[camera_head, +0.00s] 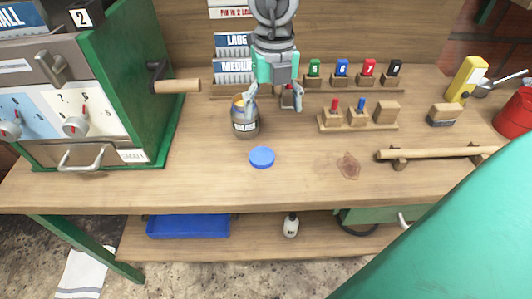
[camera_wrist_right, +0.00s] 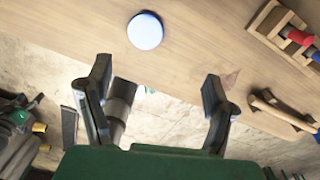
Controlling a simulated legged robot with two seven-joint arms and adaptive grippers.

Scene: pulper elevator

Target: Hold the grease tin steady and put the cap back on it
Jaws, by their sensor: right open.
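The grease tin (camera_head: 245,124) stands upright and uncapped on the bench, with an orange-brown mouth and a dark label. The blue cap (camera_head: 261,157) lies flat on the wood, just in front and to the right of the tin. It also shows in the wrist view (camera_wrist_right: 146,31). My right gripper (camera_head: 273,99) points down with its fingers apart. Its left finger overlaps the tin's rim in the head view; I cannot tell whether they touch. In the wrist view its open fingers (camera_wrist_right: 156,82) have nothing between them. My left gripper is not in view.
A control box (camera_head: 140,100) with dials and a wooden lever stands left. A small rack (camera_head: 357,122) with red and blue tags, a wooden bar (camera_head: 440,153) and a red can (camera_head: 517,113) are right. A brown stain (camera_head: 348,165) marks the clear front bench.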

